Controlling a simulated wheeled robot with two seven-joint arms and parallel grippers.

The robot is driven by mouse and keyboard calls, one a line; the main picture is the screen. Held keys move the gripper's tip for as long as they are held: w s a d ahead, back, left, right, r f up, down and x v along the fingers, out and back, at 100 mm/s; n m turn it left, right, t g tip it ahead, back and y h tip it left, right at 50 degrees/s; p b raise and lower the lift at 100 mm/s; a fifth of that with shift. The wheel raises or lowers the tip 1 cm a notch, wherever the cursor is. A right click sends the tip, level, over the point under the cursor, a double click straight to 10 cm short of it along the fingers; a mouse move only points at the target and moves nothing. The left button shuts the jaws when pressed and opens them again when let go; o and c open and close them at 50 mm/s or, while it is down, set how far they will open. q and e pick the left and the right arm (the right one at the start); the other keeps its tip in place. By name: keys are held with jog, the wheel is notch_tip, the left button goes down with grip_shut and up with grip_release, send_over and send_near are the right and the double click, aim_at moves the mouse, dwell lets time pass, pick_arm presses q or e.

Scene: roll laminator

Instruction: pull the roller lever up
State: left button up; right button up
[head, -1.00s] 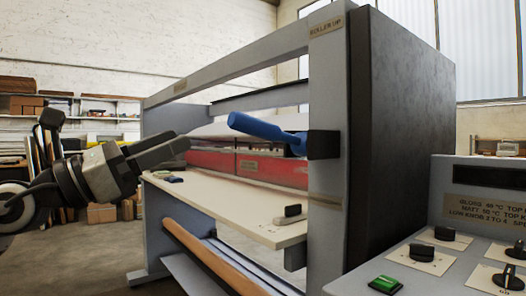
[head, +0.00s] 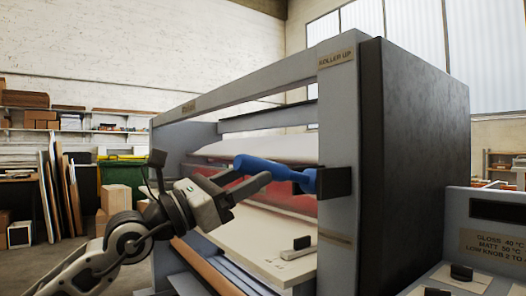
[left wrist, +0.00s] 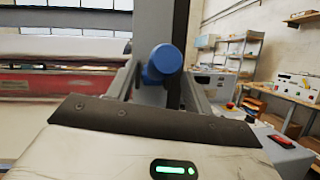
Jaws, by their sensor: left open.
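The roller lever (head: 272,170) is a blue handle on a dark mount (head: 336,182) at the side post of the laminator. In the head view it points left and slightly up. My left gripper (head: 254,184) is open, with its fingers at the left end of the handle. In the left wrist view the lever's round blue end (left wrist: 164,62) shows between the two fingers of the left gripper (left wrist: 163,75). I cannot tell whether the fingers touch it. My right gripper is not in view.
The laminator's frame has a "ROLLER UP" label (head: 337,59) on its post. The pale feed table (head: 255,240) lies below the lever. A control panel (head: 490,240) stands at the right. Shelves, boards and boxes (head: 122,181) are at the back left.

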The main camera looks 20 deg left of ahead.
aim_at(263, 168)
pick_arm(q)
jog(key=shift+p+x, duration=0.35)
jog(key=shift+x, duration=1.55)
jog(key=shift+f, duration=0.1)
grip_shut()
